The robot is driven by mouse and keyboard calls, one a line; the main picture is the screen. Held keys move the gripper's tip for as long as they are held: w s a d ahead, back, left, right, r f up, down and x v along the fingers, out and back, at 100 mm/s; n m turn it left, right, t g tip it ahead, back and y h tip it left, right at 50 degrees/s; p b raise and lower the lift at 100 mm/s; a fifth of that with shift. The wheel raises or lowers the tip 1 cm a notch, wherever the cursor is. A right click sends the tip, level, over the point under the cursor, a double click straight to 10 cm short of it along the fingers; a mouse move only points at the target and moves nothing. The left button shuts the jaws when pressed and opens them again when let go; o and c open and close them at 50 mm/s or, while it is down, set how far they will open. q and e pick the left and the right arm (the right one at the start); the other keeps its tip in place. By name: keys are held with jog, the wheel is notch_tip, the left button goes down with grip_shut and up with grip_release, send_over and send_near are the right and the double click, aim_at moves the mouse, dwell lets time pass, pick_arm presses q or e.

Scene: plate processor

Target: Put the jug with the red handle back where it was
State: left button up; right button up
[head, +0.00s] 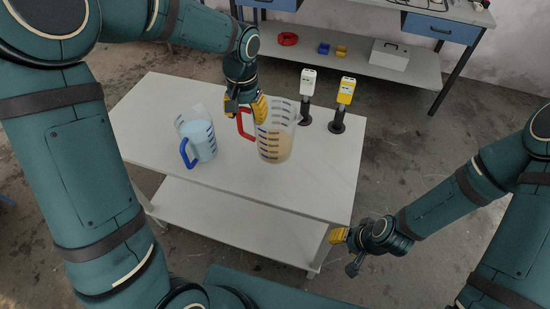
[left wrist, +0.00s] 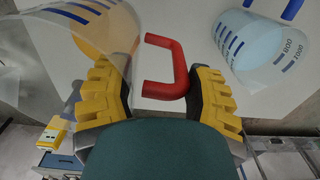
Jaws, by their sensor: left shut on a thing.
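The jug with the red handle (head: 277,143) is clear, with blue marks and a tan content, at the middle right of the white table. My left gripper (head: 247,112) is shut on its red handle, which shows between the yellow finger pads in the left wrist view (left wrist: 165,68). Whether the jug's base touches the table I cannot tell. A second jug with a blue handle (head: 198,137) and a light blue content stands to its left. My right gripper (head: 343,252) is open and empty, off the table's front right corner.
Two dark stands, one with a white device (head: 308,82) and one with a yellow and white device (head: 346,90), stand just right of the held jug. The table's (head: 317,190) front right part is clear. A bench with a shelf (head: 365,66) stands behind.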

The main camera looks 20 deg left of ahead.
aim_at(248, 136)
pick_arm(q)
notch_tip(248, 136, down, 5)
jog(key=shift+s+f+b, duration=0.1)
jog(key=shift+b, duration=0.45)
jog(key=shift+f+b, duration=0.4)
jog(key=shift+f, duration=1.9)
jog(key=o, duration=1.3)
jog(key=shift+r, duration=0.45)
notch_tip(248, 136, up, 11)
jog(key=shift+r+p, duration=0.2)
jog(key=shift+p, duration=0.95)
